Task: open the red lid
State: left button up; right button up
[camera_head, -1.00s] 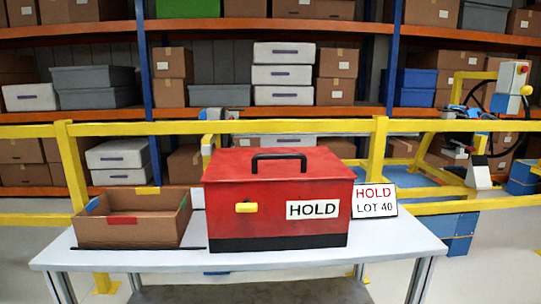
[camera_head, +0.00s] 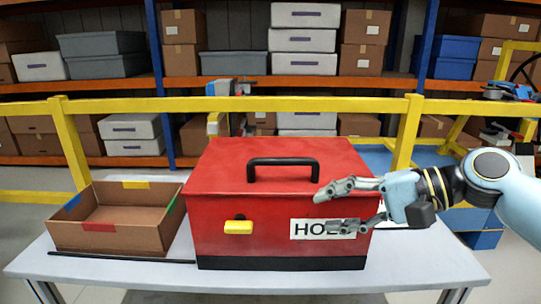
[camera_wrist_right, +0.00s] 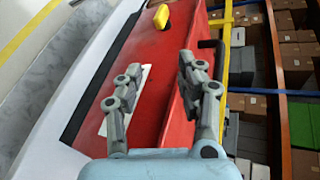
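A red box (camera_head: 215,232) with a black base stands on the table. Its red lid (camera_head: 217,170) is down and carries a black handle (camera_head: 283,162). A yellow latch (camera_head: 238,227) is on the front face, left of the white HOLD label (camera_head: 305,229). My right gripper (camera_head: 328,211) is open and empty at the box's front right, its fingers over part of the label in the head view. The right wrist view shows the open fingers (camera_wrist_right: 160,62), with the latch (camera_wrist_right: 161,16) and handle (camera_wrist_right: 211,46) beyond them. My left gripper is not in view.
An empty brown carton (camera_head: 109,238) sits left of the box on the white table (camera_head: 135,272). A thin black strip (camera_head: 120,257) lies in front of the carton. A yellow rail (camera_head: 290,104) and loaded shelves (camera_head: 230,83) stand behind.

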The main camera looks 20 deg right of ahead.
aim_at(293, 161)
jog(key=w+d+r+m, duration=0.1)
jog(key=r, duration=0.1)
jog(key=w+d+r+m+t+y, duration=0.1)
jog(key=w+r, duration=0.1)
jog(key=w+d+r+m, duration=0.1)
jog(key=r, duration=0.1)
jog(key=shift+w+r+m+t+y, duration=0.1)
jog(key=shift+w+m+t+y, duration=0.2)
jog(key=shift+w+t+y, duration=0.1)
jog(key=shift+w+a, duration=0.15)
jog(key=shift+w, duration=0.05)
jog(key=p+x, duration=0.1)
jog(key=x, duration=0.9)
jog(key=shift+a, duration=0.1)
jog(key=shift+s, duration=0.1)
grip_shut()
